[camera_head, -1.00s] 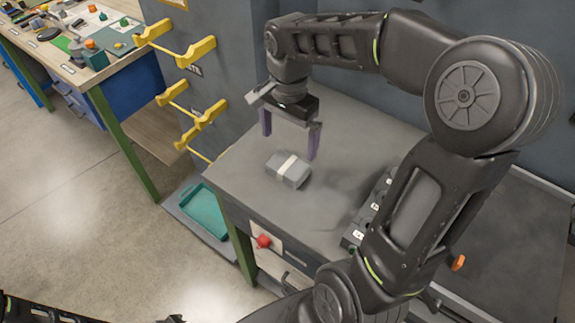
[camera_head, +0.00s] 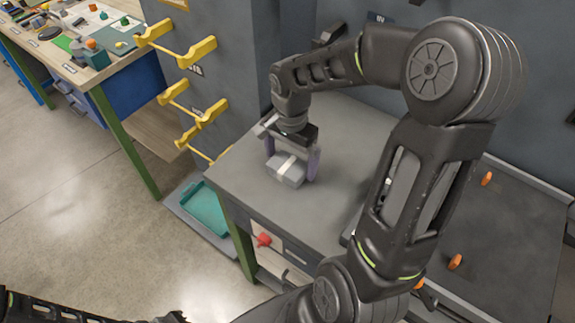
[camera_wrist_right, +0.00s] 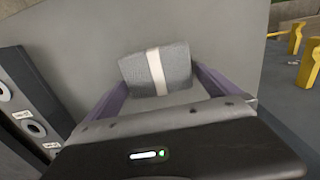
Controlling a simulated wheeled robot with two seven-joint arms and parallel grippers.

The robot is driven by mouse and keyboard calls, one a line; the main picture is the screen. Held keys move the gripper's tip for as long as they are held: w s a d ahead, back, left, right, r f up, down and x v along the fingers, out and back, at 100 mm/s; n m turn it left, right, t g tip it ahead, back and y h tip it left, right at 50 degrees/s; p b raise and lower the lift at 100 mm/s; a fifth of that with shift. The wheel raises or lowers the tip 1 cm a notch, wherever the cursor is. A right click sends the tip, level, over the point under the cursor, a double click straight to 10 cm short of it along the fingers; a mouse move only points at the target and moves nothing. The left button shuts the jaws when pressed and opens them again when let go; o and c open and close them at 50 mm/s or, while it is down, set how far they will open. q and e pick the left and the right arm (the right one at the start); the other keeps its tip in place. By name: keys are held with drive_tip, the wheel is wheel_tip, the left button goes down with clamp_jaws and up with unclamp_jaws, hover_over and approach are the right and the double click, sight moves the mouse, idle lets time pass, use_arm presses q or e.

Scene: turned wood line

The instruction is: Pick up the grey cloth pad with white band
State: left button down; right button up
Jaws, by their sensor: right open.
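The grey cloth pad with white band (camera_head: 291,177) lies on the grey bench top (camera_head: 245,177). It also shows in the right wrist view (camera_wrist_right: 178,68), with its white band running across its middle. My right gripper (camera_head: 291,167) is open, pointing down at the pad. Its purple fingers stand one on each side of the pad in the head view. In the right wrist view the pad shows between and beyond the fingers (camera_wrist_right: 157,84); I cannot tell whether they touch it. My left arm shows only in part at the bottom left, and its jaws cannot be made out.
A panel with yellow hooks (camera_head: 184,95) stands left of the bench. A teal tray (camera_head: 203,207) sits low beside it. A dark block with round sockets (camera_wrist_right: 30,115) is on the bench, mostly hidden by my arm in the head view. A red knob (camera_head: 264,240) is on the bench front.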

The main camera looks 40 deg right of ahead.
idle(0.6)
drive_tip(key=c, duration=1.2)
